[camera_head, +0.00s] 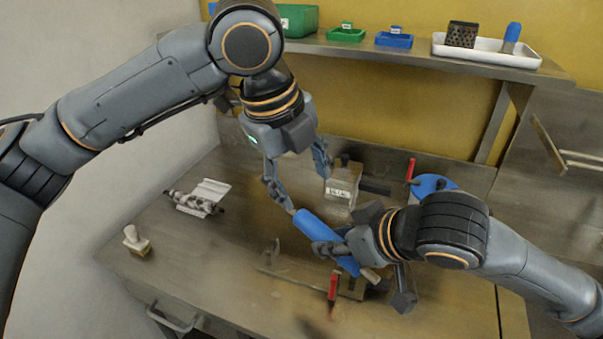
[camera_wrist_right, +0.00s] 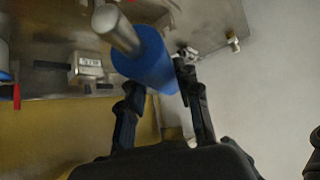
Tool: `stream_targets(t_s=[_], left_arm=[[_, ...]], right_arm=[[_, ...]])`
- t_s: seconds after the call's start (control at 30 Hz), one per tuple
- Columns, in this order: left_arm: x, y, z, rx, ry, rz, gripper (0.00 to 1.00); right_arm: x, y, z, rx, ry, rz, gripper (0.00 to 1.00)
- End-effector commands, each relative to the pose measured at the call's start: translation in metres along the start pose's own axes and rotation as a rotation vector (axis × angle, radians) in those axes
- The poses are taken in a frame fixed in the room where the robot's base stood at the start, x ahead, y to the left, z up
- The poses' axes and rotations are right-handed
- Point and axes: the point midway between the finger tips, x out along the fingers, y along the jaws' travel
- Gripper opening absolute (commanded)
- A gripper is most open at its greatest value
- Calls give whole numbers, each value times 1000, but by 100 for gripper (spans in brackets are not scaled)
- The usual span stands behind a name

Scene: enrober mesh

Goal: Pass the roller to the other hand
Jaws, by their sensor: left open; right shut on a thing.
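The roller is a blue cylinder (camera_head: 312,226) with pale metal ends. My right gripper (camera_head: 325,249) is shut on it and holds it tilted above the bench. In the right wrist view the roller (camera_wrist_right: 146,60) lies across the jaws of my right gripper (camera_wrist_right: 160,98), one metal end pointing up and left. My left gripper (camera_head: 300,190) is open, pointing down just above the roller's upper-left end. One left finger is close to that end; I cannot tell whether it touches.
A labelled metal block (camera_head: 342,192) stands behind the roller. Red-handled clamps (camera_head: 333,287) are on the bench (camera_head: 200,265). A spiked roller on a white cloth (camera_head: 208,194) and a small white-knobbed tool (camera_head: 135,241) lie left. A shelf (camera_head: 440,62) with trays runs above.

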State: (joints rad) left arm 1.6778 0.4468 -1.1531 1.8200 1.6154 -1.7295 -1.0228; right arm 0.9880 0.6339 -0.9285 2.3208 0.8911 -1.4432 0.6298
Motion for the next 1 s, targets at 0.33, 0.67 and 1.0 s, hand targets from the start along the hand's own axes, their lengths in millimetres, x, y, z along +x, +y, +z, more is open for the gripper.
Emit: stream_targets(t_s=[0.33,0.67,1.0], left_arm=[[60,1,-1,-1,4,4,60],[107,0,-1,-3,3,1,60],[115,0,-1,-3,3,-1,60]], right_arm=[[0,0,-1,0,2,0,0],[0,0,-1,0,2,0,0],[0,0,-1,0,2,0,0]])
